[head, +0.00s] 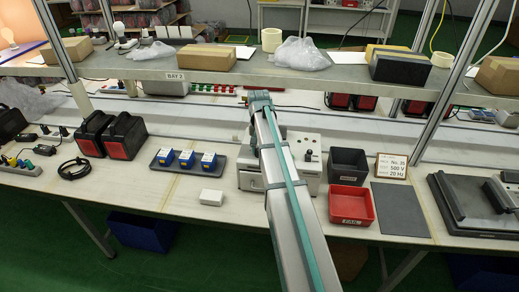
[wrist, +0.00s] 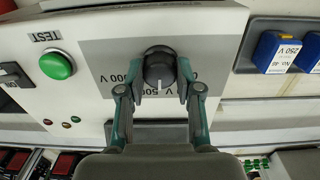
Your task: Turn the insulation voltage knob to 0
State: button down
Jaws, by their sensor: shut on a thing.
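In the wrist view, the black insulation voltage knob (wrist: 159,66) sits on a grey label plate (wrist: 103,60) on the light instrument panel. Its white mark points to the bottom of the picture, toward a partly covered label reading about 500 V. A label ending in 000 V is at left; the one at right is mostly hidden by a finger. My gripper (wrist: 160,72) has one finger on each side of the knob, shut on it.
A green TEST button (wrist: 56,64) and a black ON switch (wrist: 12,75) are on the same panel. On the bench stand a tray of blue blocks (head: 186,160), a white box (head: 211,197), a red bin (head: 351,204), a dark bin (head: 348,165) and a 500 V sign (head: 391,167).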

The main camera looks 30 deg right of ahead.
jog(key=n, duration=1.2)
jog(key=shift+n+b, duration=0.3)
dwell(0.4)
jog(key=c, duration=0.8)
grip_release()
jog(key=shift+o, duration=0.2)
jog(key=shift+r, duration=0.1)
notch_tip(320, 180, up, 12)
